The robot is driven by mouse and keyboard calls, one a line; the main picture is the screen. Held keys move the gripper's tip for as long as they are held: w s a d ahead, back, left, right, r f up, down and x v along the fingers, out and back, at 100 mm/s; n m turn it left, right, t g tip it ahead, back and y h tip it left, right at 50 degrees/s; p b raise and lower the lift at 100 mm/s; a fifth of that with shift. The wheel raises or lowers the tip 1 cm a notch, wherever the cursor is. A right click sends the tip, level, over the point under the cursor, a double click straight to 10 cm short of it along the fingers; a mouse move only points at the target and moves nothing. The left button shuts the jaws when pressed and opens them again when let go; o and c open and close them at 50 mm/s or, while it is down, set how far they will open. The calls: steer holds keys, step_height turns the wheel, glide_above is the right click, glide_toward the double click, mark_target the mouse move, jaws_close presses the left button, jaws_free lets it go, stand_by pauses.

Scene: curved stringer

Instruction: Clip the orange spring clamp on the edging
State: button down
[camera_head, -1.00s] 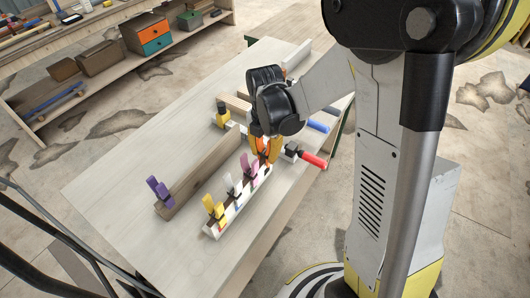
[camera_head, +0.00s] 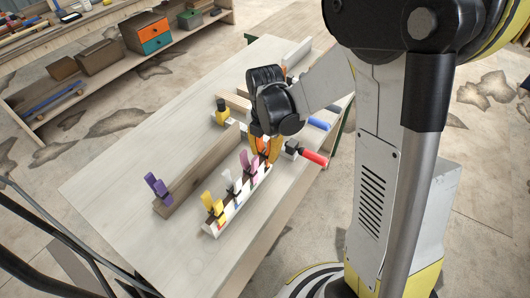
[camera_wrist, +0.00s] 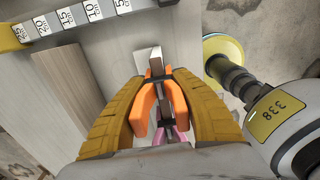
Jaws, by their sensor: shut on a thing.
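The orange spring clamp (camera_wrist: 145,112) is between the two yellow fingers of my gripper (camera_wrist: 157,78) in the wrist view. The fingers are closed on its handles. In the head view my gripper (camera_head: 263,138) is over the far end of a white rack (camera_head: 212,231), and the orange clamp (camera_head: 262,148) is partly hidden by it. Whether the clamp's jaws still touch the rack is not clear. A long brown wooden strip (camera_head: 205,175), possibly the edging, lies on the table left of the rack. A purple clamp (camera_head: 157,187) is on its near end.
Yellow (camera_head: 213,207), white (camera_head: 233,183) and pink (camera_head: 250,162) clamps stand along the rack, the pink one closest to my gripper. A red-handled tool (camera_head: 313,158) lies to the right. The near left of the table (camera_head: 120,190) is clear.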

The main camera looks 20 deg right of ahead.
steer(key=c, duration=1)
jaws_free()
step_height(320, 180, up, 12)
steer(key=s+f+m+t+b, duration=0.2)
steer(key=s+m+b, duration=0.3)
steer(key=m, duration=0.7)
steer(key=s+f+m+t+b, duration=0.3)
steer(key=s+m+t+b, duration=0.2)
steer(key=m, duration=0.8)
steer(key=s, duration=0.2)
steer(key=shift+s+f, duration=0.2)
steer(key=shift+s, duration=0.15)
